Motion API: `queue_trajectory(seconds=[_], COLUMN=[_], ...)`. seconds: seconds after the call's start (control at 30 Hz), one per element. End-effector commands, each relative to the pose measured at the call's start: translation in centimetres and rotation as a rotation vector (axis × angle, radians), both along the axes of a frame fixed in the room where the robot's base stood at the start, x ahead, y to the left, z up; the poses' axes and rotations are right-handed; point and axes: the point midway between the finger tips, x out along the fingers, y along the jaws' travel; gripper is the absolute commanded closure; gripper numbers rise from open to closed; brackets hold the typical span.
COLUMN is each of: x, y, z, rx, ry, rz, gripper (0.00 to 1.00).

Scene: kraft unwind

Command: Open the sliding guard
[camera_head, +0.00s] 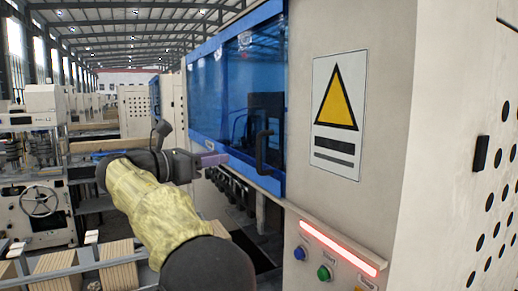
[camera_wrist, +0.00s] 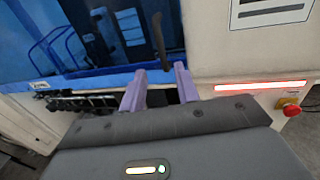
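The sliding guard (camera_head: 220,90) is a blue-framed, tinted see-through panel on the front of a beige machine. It covers the front opening up to its right edge. A black bar handle (camera_head: 262,152) stands upright near its lower right corner, and it also shows in the wrist view (camera_wrist: 160,42). My gripper (camera_head: 212,159) is left of the handle and apart from it in the head view. In the wrist view, my gripper's two purple fingers (camera_wrist: 160,82) are spread with nothing between them. The handle's lower end lies just beyond the gap between the fingertips.
Right of the guard are a yellow warning sign (camera_head: 337,108), a lit red strip (camera_head: 338,247), and blue and green buttons (camera_head: 323,272). A red knob (camera_wrist: 291,107) sits at the right in the wrist view. Dark tool-like parts (camera_head: 230,187) hang below the guard.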

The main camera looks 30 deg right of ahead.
Motion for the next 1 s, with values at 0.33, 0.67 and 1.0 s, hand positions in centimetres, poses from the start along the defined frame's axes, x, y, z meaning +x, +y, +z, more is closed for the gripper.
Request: queue_trajectory(seconds=[0.33,0.67,1.0], x=[1.4,2.7,3.2], y=[-6.2,-11.7,-13.6], z=[0.4,0.4,0.0], rx=[0.000,0.001,0.001], ry=[0.001,0.001,-0.001], rz=[-0.004,-0.002,0.001], gripper=[0.69,0.69,0.69])
